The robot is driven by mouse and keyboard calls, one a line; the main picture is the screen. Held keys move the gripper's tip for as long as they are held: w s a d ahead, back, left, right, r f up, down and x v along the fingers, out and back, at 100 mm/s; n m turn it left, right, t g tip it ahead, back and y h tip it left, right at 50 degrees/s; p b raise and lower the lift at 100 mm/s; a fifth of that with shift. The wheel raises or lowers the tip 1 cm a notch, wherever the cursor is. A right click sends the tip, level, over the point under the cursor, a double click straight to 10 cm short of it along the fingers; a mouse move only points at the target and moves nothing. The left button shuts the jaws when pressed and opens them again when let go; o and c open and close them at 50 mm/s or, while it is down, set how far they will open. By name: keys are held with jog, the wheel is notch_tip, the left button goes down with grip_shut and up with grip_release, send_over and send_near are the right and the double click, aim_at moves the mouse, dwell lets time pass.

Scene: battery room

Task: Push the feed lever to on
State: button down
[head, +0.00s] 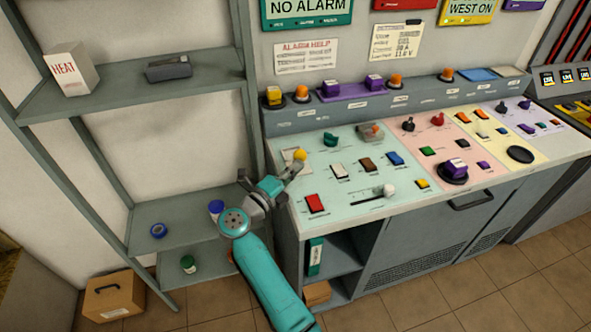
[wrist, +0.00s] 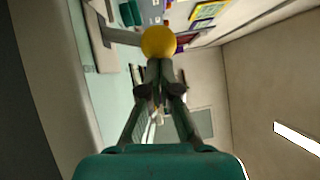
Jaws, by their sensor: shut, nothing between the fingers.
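A lever with a yellow ball knob (head: 300,155) stands on a pale plate at the left end of the console's mint-green panel. I take it for the feed lever; its label is too small to read. In the wrist view the yellow knob (wrist: 158,42) is straight ahead of the fingertips, its grey shaft running left to the plate. My gripper (head: 297,168) is shut and empty, with its tips at the knob's near side. It also shows in the wrist view (wrist: 159,72), where the tips overlap the knob's lower edge; I cannot tell whether they touch.
A white-knobbed slider (head: 388,190), a red switch (head: 316,203) and several rocker switches share the green panel. A grey shelf rack (head: 185,208) stands close to the left of my arm. The console's front edge lies beneath my wrist. The floor in front is clear.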

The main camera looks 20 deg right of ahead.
jog(key=shift+w+r, duration=0.1)
jog(key=shift+r, duration=0.05)
jog(key=shift+w+r+n+g+y, duration=0.3)
jog(key=shift+w+r+n+y, duration=0.3)
jog(key=shift+n, duration=0.4)
jog(key=shift+w+r+n+g+y, duration=0.25)
jog(key=shift+w+r+n+g, duration=0.05)
jog(key=shift+w+n, duration=0.25)
jog(key=shift+w+r+n+g+y, duration=0.3)
jog(key=shift+w+n, duration=0.15)
jog(key=shift+w, duration=0.1)
jog(key=shift+w+r+n+g+y, duration=0.2)
jog(key=shift+w+n+g+y, duration=0.4)
jog(key=shift+w+n, duration=0.5)
jog(key=shift+w, duration=0.65)
jog(key=shift+r, duration=0.1)
